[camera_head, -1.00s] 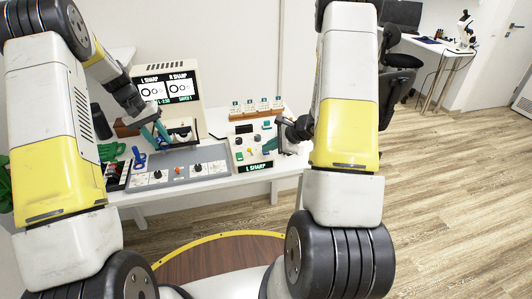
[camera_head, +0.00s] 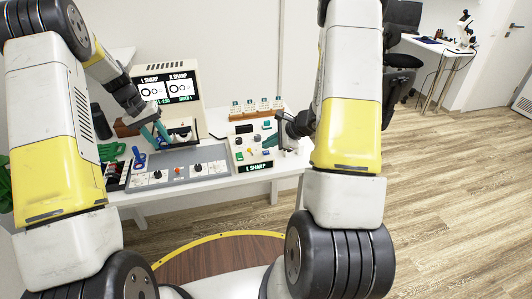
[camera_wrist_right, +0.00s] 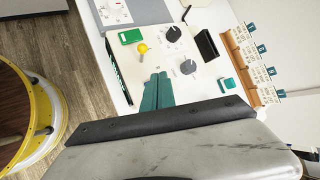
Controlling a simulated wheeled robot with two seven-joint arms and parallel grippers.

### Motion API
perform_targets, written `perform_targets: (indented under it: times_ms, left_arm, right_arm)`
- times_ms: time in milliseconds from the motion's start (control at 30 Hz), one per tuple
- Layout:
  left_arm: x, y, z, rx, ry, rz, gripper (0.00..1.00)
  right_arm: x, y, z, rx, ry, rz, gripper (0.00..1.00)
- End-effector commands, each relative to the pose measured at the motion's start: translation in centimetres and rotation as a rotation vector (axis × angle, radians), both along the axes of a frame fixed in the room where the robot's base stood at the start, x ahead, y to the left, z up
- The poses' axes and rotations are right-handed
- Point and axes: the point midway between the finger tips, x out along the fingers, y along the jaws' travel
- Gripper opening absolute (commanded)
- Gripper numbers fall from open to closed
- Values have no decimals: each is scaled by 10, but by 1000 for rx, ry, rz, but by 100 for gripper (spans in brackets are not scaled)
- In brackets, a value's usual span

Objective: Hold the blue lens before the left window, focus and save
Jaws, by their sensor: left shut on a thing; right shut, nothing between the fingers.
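My left gripper (camera_head: 157,132) is at the front of the cream viewer (camera_head: 185,107), its teal fingers pointing down. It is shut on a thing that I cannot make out. A blue upright piece (camera_head: 138,157) stands below it, at the left of the grey mat; I cannot tell whether it is the blue lens. The viewer's screen (camera_head: 166,88) reads L SHARP and R SHARP, with SAVED 1 at lower right. My right gripper (camera_wrist_right: 158,90) is shut and empty over the control box (camera_head: 238,141), near its yellow knob (camera_wrist_right: 143,47). The box's display (camera_head: 254,167) reads L SHARP.
Free floor lies right.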

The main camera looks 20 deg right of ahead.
Motion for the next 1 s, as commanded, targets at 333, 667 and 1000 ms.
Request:
perform_targets:
  times_ms: [333,667,1000]
  left_arm:
    - [0,0,0,0,0,0,0]
    - [0,0,0,0,0,0,0]
    - [0,0,0,0,0,0,0]
  right_arm:
    - [1,0,32,-1,-4,1,0]
    - [0,0,50,-1,0,1,0]
    - [0,0,49,-1,0,1,0]
